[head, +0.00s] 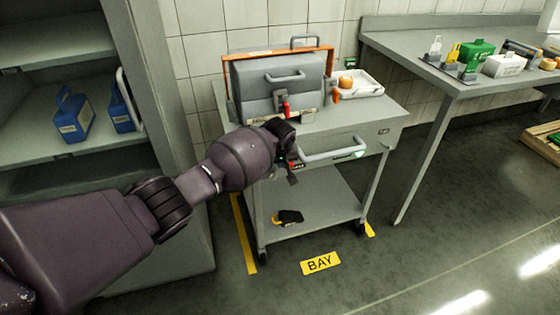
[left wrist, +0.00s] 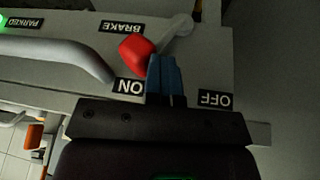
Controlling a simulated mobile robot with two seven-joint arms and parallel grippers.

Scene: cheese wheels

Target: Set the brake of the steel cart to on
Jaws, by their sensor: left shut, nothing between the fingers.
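The steel cart (head: 325,195) stands against the tiled wall. In the left wrist view, its brake lever (left wrist: 180,27) has a red knob (left wrist: 137,50) and is swung to the side of the ON label (left wrist: 129,87), away from the OFF label (left wrist: 215,99). A green light (left wrist: 3,20) glows by the PARKED label (left wrist: 25,23). My left gripper (left wrist: 164,62) is shut and empty, its blue fingertips right beside the knob; I cannot tell whether they touch. In the head view my left gripper (head: 292,177) is at the cart's front left, partly hiding the brake. My right gripper is not in view.
The cart's push handle (head: 333,153) sticks out beside the brake. A grey case (head: 275,85) and a white tray (head: 360,90) are on its top. A shelf unit (head: 165,100) stands left, a steel table (head: 425,70) right. The floor in front is clear around the BAY sign (head: 321,263).

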